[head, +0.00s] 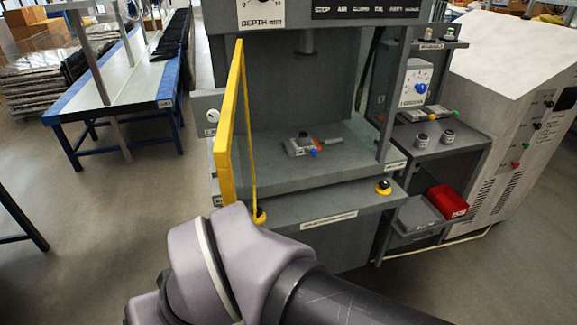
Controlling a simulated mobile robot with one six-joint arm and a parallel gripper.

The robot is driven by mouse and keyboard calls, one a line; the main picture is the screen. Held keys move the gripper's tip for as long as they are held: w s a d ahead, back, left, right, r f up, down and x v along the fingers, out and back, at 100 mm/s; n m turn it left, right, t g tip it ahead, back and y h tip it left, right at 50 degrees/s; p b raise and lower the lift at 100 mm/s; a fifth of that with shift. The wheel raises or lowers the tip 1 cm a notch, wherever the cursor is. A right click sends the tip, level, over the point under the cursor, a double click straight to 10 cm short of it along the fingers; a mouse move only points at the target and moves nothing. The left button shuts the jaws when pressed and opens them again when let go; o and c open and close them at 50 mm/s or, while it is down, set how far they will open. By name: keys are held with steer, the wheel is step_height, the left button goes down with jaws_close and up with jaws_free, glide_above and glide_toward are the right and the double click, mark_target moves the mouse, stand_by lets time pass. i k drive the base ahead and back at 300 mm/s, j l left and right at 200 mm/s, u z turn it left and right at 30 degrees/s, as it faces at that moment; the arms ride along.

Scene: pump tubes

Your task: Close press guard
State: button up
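The grey press (335,183) stands in the middle of the head view with its work opening facing me. Its yellow guard (230,120) is swung out at the left side of the opening, seen nearly edge-on, so the opening is uncovered. A small grey fixture (302,146) with red and blue parts sits on the press bed under the ram (307,42). My arm fills the bottom of the view, just below the guard's lower end. My gripper is not in view, so I cannot see whether it touches the guard.
A control knob (383,187) sits on the press's front ledge. Right of the press are a grey shelf (440,160) with a red bin (447,201) and a white slanted cabinet (510,65). A blue-edged bench (115,85) stands at the left.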

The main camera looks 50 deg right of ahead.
mark_target(242, 160)
steer(key=j+z, duration=0.25)
steer(key=z, duration=0.2)
steer(key=j+z, duration=0.3)
steer(key=z, duration=0.15)
steer(key=j+z, duration=0.2)
steer(key=z, duration=0.25)
steer(key=k+j+z, duration=0.15)
steer(key=z, duration=0.25)
steer(key=j+z, duration=0.15)
steer(key=i+j, duration=0.05)
steer(key=j, duration=0.05)
